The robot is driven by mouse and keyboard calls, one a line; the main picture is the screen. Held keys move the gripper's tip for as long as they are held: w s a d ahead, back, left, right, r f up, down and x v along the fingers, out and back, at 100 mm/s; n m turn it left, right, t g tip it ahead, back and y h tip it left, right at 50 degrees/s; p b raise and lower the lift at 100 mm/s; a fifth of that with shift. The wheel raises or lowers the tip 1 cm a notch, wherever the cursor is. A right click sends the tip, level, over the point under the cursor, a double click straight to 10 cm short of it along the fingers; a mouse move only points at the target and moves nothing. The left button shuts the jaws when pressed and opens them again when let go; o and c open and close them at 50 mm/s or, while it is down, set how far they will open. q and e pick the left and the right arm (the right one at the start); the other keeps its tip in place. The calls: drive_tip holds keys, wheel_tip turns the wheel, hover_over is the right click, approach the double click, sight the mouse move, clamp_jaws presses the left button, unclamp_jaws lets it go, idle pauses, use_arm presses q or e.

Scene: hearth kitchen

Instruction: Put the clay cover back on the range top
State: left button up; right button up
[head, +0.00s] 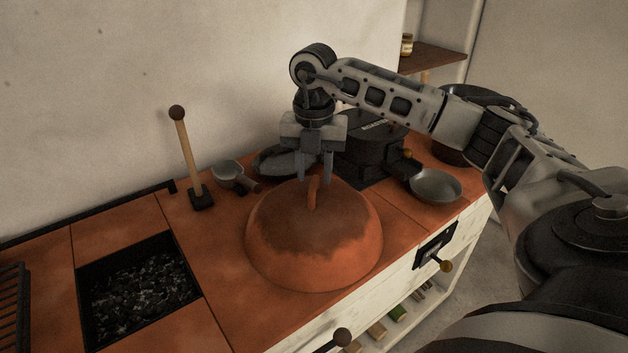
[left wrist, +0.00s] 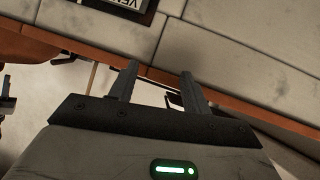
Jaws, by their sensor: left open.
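The clay cover (head: 315,245), an orange dome with a darker scorched top and a small loop handle (head: 313,192), sits on the terracotta range top (head: 225,290), right of the open coal pit (head: 135,285). My right gripper (head: 315,178) points down over the dome. Its fingers are apart, with their tips on either side of the handle's upper end; I cannot tell whether they touch it. My left gripper (left wrist: 158,88) shows only in the left wrist view, open and empty. Its fingers are near an orange edge and pale panels.
A brush-like tool (head: 186,160) stands upright behind the pit. A black grate (head: 12,305) lies far left.

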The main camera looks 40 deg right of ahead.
wheel_tip(320, 180, up, 9)
drive_tip(key=shift+f, duration=0.2)
idle(0.6)
